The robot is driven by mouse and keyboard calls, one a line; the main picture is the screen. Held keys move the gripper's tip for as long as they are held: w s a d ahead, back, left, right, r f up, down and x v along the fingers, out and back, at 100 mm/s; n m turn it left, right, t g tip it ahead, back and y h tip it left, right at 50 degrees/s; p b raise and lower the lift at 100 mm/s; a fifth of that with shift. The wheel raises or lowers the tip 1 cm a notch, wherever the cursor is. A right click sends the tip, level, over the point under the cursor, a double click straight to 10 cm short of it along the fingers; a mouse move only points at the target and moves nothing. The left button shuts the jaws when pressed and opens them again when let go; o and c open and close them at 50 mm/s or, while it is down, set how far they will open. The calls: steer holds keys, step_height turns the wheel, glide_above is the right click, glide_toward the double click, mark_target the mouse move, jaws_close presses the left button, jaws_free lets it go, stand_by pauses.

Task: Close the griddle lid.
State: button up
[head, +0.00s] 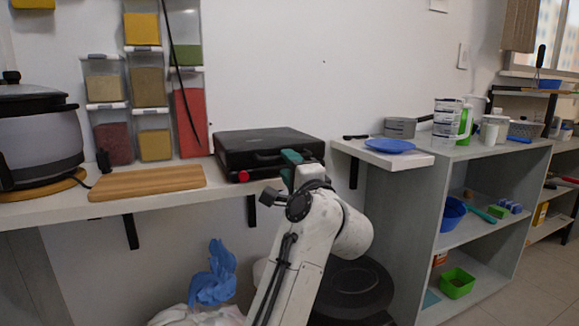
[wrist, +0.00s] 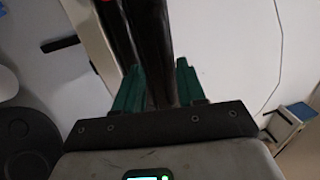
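The griddle (head: 250,158) is a black box with a red knob at its front left corner, on the white wall shelf. Its lid (head: 268,138) lies flat or nearly flat over the base; I cannot tell whether it is fully shut. My gripper (head: 291,160), with green fingers, is at the griddle's front right, by the handle side, and hides part of that front. In the wrist view my gripper (wrist: 159,66) has its two fingers apart, with the dark griddle (wrist: 150,30) showing between and beyond them. Contact cannot be told.
Left of the griddle lie a wooden board (head: 147,182) and a large cooker (head: 38,135). Spice dispensers (head: 148,87) hang on the wall. To the right, a grey shelf unit (head: 400,205) bears a blue plate (head: 390,145). A dark round bin (head: 352,285) stands below.

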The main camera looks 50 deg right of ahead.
steer(key=shift+s+r, duration=0.1)
steer(key=p+v, duration=0.3)
steer(key=v, duration=0.7)
steer(key=shift+s, duration=0.25)
steer(key=shift+a, duration=0.2)
stand_by(0.6)
